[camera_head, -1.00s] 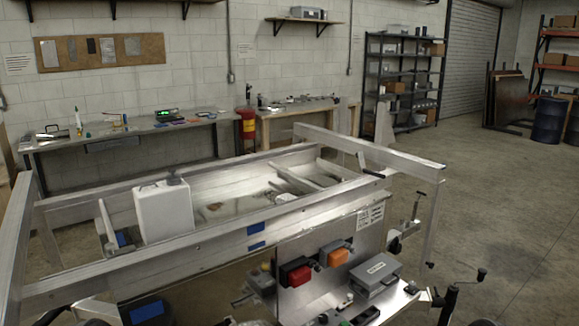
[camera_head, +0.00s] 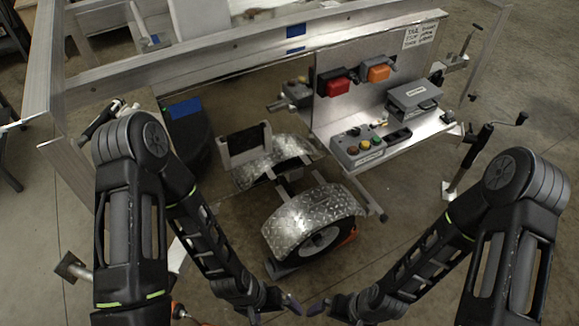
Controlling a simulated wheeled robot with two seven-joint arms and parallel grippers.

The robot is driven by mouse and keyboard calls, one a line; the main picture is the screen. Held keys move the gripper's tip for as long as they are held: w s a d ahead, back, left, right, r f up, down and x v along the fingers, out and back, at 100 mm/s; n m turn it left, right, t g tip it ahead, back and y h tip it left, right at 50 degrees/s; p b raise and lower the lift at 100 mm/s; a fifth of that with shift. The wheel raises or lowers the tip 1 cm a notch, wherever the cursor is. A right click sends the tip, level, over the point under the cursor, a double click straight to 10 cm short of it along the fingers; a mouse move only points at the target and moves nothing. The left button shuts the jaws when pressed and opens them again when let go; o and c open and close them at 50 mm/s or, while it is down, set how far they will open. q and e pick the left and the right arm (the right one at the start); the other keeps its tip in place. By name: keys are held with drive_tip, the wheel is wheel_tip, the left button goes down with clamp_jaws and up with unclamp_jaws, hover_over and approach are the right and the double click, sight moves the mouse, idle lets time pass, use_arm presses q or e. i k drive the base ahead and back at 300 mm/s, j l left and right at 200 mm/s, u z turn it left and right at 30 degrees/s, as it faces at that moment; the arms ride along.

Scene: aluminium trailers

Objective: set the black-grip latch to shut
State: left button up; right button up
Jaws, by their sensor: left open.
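A black grip (camera_head: 101,119) on a metal lever shows at the left, by the trailer's side rail. It may be the latch, but I cannot tell its setting. A second black handle (camera_head: 479,143) stands at the right beside a crank. My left gripper (camera_head: 286,305) is at the bottom middle, open and apart from both handles. My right gripper (camera_head: 320,308) is close beside it, small and dark; its jaws cannot be made out.
The trailer rail (camera_head: 230,47) crosses the top. A button box (camera_head: 358,149) sits on the shelf. A wheel fender (camera_head: 312,215) lies ahead of my grippers.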

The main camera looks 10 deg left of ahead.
sight(466, 45)
drive_tip(key=i+l+z, duration=0.35)
drive_tip(key=l, duration=0.2)
drive_tip(key=i+l+z, duration=0.75)
drive_tip(key=i, duration=0.15)
drive_tip(key=i+l+z, duration=0.2)
drive_tip(key=i+z, duration=0.55)
drive_tip(key=i, duration=0.9)
drive_tip(key=i+l+u, duration=0.1)
drive_tip(key=i, duration=0.55)
drive_tip(key=i+l+u, duration=0.1)
drive_tip(key=i, duration=0.5)
drive_tip(key=i+j+u, duration=0.15)
drive_tip(key=u, duration=0.3)
drive_tip(key=i+u, duration=0.45)
drive_tip(key=i+l+u, duration=0.1)
drive_tip(key=u, duration=0.35)
drive_tip(key=i+l+u, duration=0.2)
drive_tip(key=i+u, duration=0.8)
drive_tip(key=i+j, duration=0.05)
drive_tip(key=i, duration=0.05)
